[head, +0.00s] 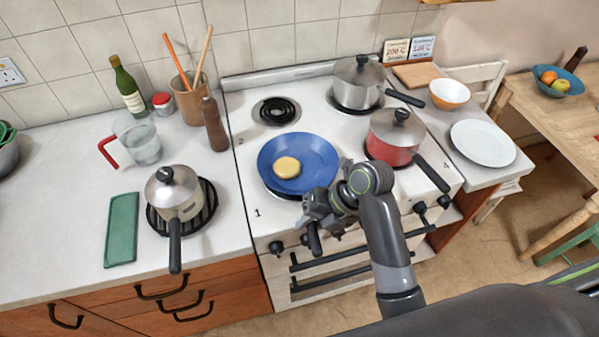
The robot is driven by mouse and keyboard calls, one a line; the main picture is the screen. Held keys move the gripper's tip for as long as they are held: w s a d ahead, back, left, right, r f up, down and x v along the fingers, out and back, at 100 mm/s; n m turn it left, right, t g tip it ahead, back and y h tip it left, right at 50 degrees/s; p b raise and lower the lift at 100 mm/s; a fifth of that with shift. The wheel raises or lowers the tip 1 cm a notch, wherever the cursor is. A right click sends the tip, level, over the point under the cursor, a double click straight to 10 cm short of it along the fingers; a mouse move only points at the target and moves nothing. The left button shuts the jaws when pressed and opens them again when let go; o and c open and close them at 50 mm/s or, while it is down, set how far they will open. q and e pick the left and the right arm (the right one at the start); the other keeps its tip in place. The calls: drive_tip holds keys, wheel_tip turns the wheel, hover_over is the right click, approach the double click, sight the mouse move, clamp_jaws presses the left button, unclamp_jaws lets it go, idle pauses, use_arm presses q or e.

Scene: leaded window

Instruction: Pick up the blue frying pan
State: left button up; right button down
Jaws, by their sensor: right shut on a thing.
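The blue frying pan (315,153) is on the front left burner of the white stove, with a round yellowish piece of food (286,167) lying in it. My right gripper (314,208) is at the pan's near side, shut on its dark handle. The handle's end (314,240) shows below the jaws, and the rest is hidden by the gripper. I cannot tell for sure whether the pan is clear of the burner. My left gripper is not in view.
A red saucepan (389,152) stands close right of my right gripper, its handle pointing to the front right. A steel pot (359,85) stands behind it. A cream saucepan (178,200) and a pepper mill (214,125) stand left of the stove. The back left burner (277,111) is empty.

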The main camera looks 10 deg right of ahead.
drive_tip(key=shift+w+r, duration=0.1)
drive_tip(key=shift+w, duration=0.05)
drive_tip(key=shift+r, duration=0.5)
wheel_tip(320, 180, up, 4)
drive_tip(key=shift+f+p, duration=0.1)
drive_tip(key=shift+p, duration=0.25)
wheel_tip(320, 180, up, 3)
drive_tip(key=p, duration=0.3)
drive_tip(key=shift+r+p, duration=0.9)
drive_tip(key=shift+r, duration=0.2)
